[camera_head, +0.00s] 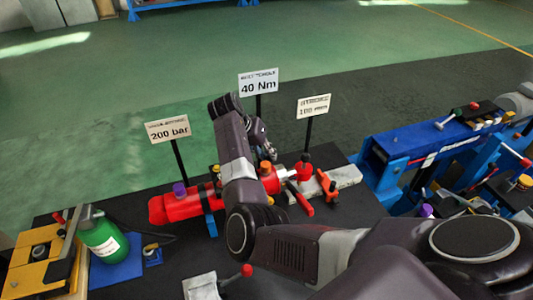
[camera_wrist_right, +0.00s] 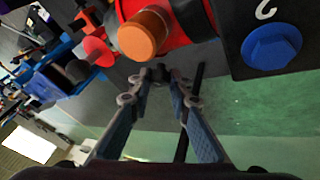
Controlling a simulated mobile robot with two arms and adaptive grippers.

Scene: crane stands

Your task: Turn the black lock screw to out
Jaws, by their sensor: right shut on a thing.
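My right arm reaches across the bench in the head view, and its gripper (camera_head: 260,135) is partly hidden behind my wrist. In the right wrist view my right gripper (camera_wrist_right: 161,76) has its fingertips close together on a small dark piece, which appears to be the black lock screw (camera_wrist_right: 160,74). The fingers cover most of it, and its turned position cannot be told. It sits just below an orange cap (camera_wrist_right: 143,36) on a red body. The red cylinder (camera_head: 180,205) lies on the bench in the head view, partly behind my arm. My left gripper is not in view.
A blue hex bolt (camera_wrist_right: 272,45) on a dark plate and a red disc (camera_wrist_right: 98,50) flank the fingers. Signs reading 200 bar (camera_head: 168,129) and 40 Nm (camera_head: 258,83) stand behind the cylinder.

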